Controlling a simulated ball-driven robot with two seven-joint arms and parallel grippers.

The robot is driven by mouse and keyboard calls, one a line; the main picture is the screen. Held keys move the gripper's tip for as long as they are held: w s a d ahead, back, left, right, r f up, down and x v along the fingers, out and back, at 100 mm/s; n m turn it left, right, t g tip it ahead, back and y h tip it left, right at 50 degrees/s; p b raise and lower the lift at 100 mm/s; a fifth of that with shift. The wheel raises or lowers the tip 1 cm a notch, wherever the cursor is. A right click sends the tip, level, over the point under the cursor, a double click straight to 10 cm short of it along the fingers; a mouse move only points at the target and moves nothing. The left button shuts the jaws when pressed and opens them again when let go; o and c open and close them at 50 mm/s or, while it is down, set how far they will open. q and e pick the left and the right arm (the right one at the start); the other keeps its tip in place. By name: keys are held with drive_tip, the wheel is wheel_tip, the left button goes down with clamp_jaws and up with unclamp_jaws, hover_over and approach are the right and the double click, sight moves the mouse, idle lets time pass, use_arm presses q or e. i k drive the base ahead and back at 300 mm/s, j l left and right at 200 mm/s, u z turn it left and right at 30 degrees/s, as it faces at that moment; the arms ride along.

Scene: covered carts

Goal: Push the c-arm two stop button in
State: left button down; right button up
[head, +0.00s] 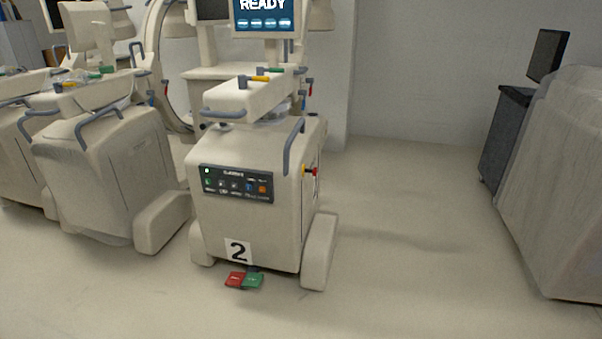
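The c-arm with the label "2" (238,252) is a cream-coloured cart (225,227) that stands upright in the middle of the head view. A small red button on a yellow base, which looks like the stop button (315,171), sticks out of its right side, below a grey-blue handle (293,145). It is small, and I cannot tell whether it is in or out. A dark control panel (238,184) with a green light is on the front. Neither of my grippers is in view.
A red pedal (235,279) and a green pedal (253,280) lie on the floor at the cart's front. Other similar carts (95,185) stand at the left. A covered cart (560,190) stands at the right. The floor between it and c-arm two is clear.

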sight(314, 171)
drive_tip(key=k+l, duration=0.2)
drive_tip(key=l, duration=0.25)
drive_tip(key=i+j+z, duration=0.1)
drive_tip(key=z, duration=0.3)
drive_tip(key=i+j+z, duration=0.15)
drive_tip(key=z, duration=0.2)
drive_tip(key=j+z, duration=0.25)
drive_tip(key=z, duration=0.15)
drive_tip(key=i+j+z, duration=0.1)
drive_tip(key=j, duration=0.35)
drive_tip(key=i+j+z, duration=0.1)
drive_tip(key=j, duration=0.4)
drive_tip(key=i+j+z, duration=0.1)
drive_tip(key=j, duration=0.35)
drive_tip(key=i+j+z, duration=0.1)
drive_tip(key=j, duration=0.4)
drive_tip(key=i, duration=0.05)
